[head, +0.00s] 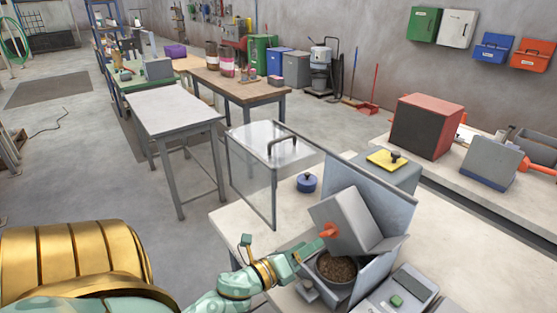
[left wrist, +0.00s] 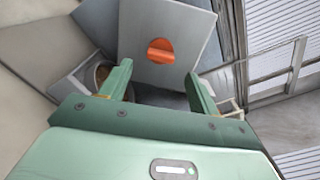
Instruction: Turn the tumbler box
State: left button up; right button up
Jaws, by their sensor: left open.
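The tumbler box (head: 349,211) is a grey box, tilted, in front of an upright grey panel on the near table. An orange knob (head: 328,231) sits on its face. My left gripper (head: 309,250) is just short of the knob, to its lower left. In the left wrist view the two green fingers (left wrist: 160,88) are apart with nothing between them. The orange knob (left wrist: 161,51) lies ahead of the gap, and the box face (left wrist: 190,28) surrounds it. My right gripper is not in view.
Below the box is a round container (head: 338,285) of brown pellets. A scale-like device (head: 399,291) stands to its right. A clear guard with a dark handle (head: 282,143) stands to the left. A blue knobbed weight (head: 307,183) is behind. The table's left part is clear.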

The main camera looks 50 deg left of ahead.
pick_arm(q)
jog(key=s+b, duration=0.1)
jog(key=s, duration=0.8)
jog(key=shift+s+a, duration=0.35)
jog(key=s+a+f+n+g+y, duration=0.1)
jog(key=s+f+n+g+y, duration=0.2)
jog(key=f+n, duration=0.7)
jog(key=s+a+f+n+g, duration=0.1)
jog(key=s+f+n+g, duration=0.35)
jog(key=f, duration=0.95)
jog(key=s+d+f+n+g+h, duration=0.1)
jog(key=s+d+f+n+g, duration=0.3)
jog(key=s+f, duration=0.7)
jog(key=s+d+f+n+g, duration=0.4)
jog(key=s+d+f, duration=0.3)
jog(key=s+f, duration=0.3)
jog(key=shift+s+d+f+g+h, duration=0.3)
jog(key=shift+s+f+g+h, duration=0.1)
jog(key=shift+g, duration=0.45)
jog(key=shift+w+n, duration=0.1)
jog(key=shift+n, duration=0.15)
dwell(1.1)
